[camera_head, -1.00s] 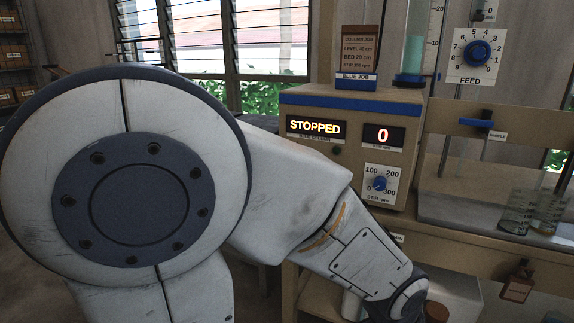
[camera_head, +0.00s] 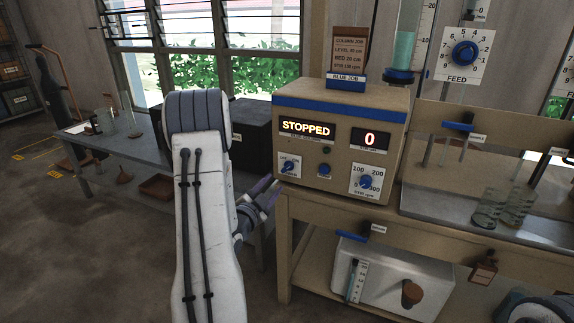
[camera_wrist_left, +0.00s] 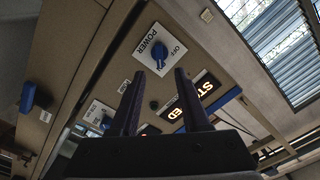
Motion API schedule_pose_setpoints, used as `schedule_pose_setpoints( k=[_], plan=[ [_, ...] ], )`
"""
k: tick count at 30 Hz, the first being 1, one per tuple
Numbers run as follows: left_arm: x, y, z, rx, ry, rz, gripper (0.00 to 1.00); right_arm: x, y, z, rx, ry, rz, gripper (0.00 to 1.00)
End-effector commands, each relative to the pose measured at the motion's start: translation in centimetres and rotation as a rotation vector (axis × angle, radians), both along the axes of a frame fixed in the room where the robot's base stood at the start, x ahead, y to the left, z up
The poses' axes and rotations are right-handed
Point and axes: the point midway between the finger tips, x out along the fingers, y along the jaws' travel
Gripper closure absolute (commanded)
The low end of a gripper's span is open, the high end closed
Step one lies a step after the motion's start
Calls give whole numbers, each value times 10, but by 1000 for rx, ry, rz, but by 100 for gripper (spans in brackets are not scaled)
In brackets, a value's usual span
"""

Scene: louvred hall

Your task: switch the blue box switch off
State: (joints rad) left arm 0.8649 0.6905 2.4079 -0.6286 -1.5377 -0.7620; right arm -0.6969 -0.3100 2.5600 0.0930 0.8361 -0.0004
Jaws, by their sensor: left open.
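The beige control box with a blue stripe (camera_head: 345,112) stands on a bench, with lit displays reading STOPPED and 0. Its blue power switch (camera_head: 288,167) is a knob on a white plate at the lower left of the front. In the left wrist view the switch (camera_wrist_left: 160,54) shows with POWER and OFF lettering; I cannot tell its exact setting. My left gripper (camera_head: 270,190) is open and empty, just below and left of the switch in the head view. In the left wrist view its fingertips (camera_wrist_left: 159,73) point toward the knob, seemingly apart from it.
A blue stir dial (camera_head: 367,181) sits right of the switch, with a small round button between. A feed dial (camera_head: 465,54) is on the wall panel. Glass beakers (camera_head: 490,208) stand at right. A dark box (camera_head: 250,125) and a grey table (camera_head: 110,150) are behind my arm.

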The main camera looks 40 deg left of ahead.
Motion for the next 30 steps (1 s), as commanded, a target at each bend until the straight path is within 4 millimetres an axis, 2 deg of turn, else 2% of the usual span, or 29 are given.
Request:
schedule_pose_setpoints(
  k=[19,30],
  plan=[
    [85,18,1,-1,0,-4,54,0,0,19,0,0,0,50],
    [93,21,0,-1,0,-1,54,0,0,13,0,0,0,50]
  ],
)
